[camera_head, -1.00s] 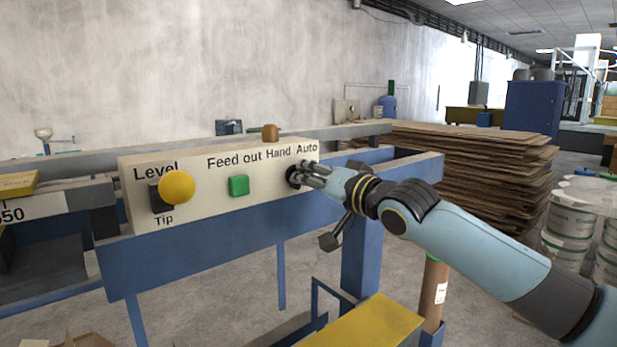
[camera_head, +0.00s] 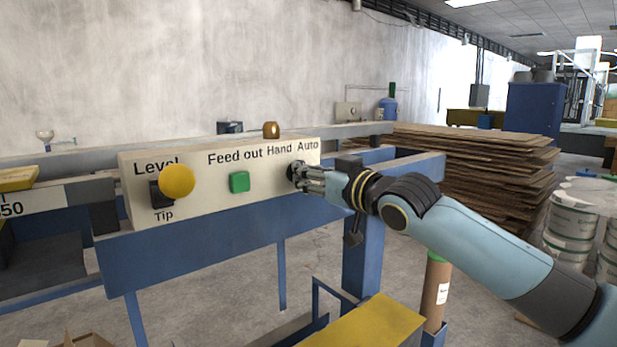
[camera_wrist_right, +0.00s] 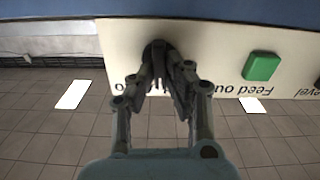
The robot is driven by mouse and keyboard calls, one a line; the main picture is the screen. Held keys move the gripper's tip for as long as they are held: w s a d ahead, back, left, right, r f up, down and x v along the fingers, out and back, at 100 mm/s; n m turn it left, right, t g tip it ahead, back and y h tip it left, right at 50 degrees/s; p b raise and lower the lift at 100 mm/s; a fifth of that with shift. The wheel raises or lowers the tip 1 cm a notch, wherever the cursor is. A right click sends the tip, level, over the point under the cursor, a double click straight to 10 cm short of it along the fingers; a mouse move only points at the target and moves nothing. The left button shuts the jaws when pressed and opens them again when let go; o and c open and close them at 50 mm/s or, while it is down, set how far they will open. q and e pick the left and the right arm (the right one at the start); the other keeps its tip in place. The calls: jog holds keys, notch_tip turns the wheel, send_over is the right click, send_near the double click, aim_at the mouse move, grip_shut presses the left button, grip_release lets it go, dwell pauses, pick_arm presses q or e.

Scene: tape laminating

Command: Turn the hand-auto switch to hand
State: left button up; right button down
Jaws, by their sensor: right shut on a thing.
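The cream control panel (camera_head: 215,193) carries the black hand-auto switch (camera_head: 292,171) under the printed words "Hand" and "Auto". My right gripper (camera_head: 303,178) reaches in from the right and is shut on the switch knob. In the right wrist view the fingers (camera_wrist_right: 164,78) close around the dark switch (camera_wrist_right: 154,48), whose front is largely hidden by them. Which way the knob points cannot be told. My left gripper is not in view.
A green feed-out button (camera_head: 239,182) and a yellow ball knob (camera_head: 177,181) on the level switch sit left of the gripper. A blue beam (camera_head: 190,250) runs below the panel. Stacked brown sheets (camera_head: 470,165) stand behind my arm.

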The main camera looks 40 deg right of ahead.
jog(key=n, duration=0.3)
jog(key=n+b, duration=0.1)
jog(key=n, duration=0.1)
jog(key=shift+a+f+n+b, duration=0.15)
jog(key=shift+n+b, duration=0.15)
jog(key=shift+n, duration=0.1)
dwell(0.4)
jog(key=c, duration=1.3)
grip_release()
jog(key=shift+c, duration=0.2)
jog(key=shift+s, duration=0.1)
jog(key=s, duration=1.2)
jog(key=shift+d, duration=0.45)
jog(key=shift+w, duration=0.1)
